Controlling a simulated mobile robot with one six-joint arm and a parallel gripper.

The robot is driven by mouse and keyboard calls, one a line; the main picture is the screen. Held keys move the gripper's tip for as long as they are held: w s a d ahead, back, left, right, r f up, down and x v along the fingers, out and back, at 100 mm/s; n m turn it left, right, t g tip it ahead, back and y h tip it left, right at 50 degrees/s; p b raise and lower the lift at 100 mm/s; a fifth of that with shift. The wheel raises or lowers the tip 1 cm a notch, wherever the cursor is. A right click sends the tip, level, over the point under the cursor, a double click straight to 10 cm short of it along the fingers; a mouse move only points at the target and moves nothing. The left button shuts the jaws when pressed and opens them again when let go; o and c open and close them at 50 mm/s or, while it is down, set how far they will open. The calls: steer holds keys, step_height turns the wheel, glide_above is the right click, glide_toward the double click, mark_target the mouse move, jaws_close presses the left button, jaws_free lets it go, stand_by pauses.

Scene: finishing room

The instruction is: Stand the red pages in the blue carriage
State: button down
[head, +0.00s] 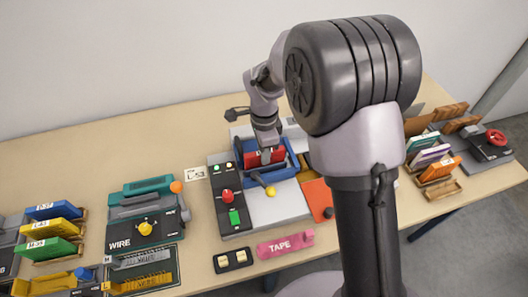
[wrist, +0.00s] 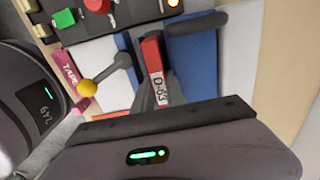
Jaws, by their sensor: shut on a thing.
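The red pages (head: 264,157) are a thin red block; a white label reading D-63 shows on their edge in the wrist view (wrist: 152,52). My gripper (head: 266,147) is shut on them from above. It also shows in the wrist view (wrist: 156,98), with its fingers on either side of the labelled edge. The blue carriage (head: 289,166) is on the grey machine. The red pages are upright at the carriage, between its blue parts in the head view. The carriage also shows in the wrist view (wrist: 200,68). Whether the pages' bottom touches it is hidden.
The machine has a yellow-knobbed lever (head: 270,191) and a control panel with a red knob (head: 227,196). A pink TAPE block (head: 283,245) lies in front. A teal WIRE machine (head: 140,225) stands left, and coloured blocks in racks (head: 430,160) stand right.

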steer(key=shift+f, duration=0.25)
steer(key=c, duration=1.6)
jaws_free()
steer(key=shift+c, duration=0.2)
step_height(320, 180, up, 11)
steer(key=p, duration=0.7)
steer(key=shift+r, duration=0.1)
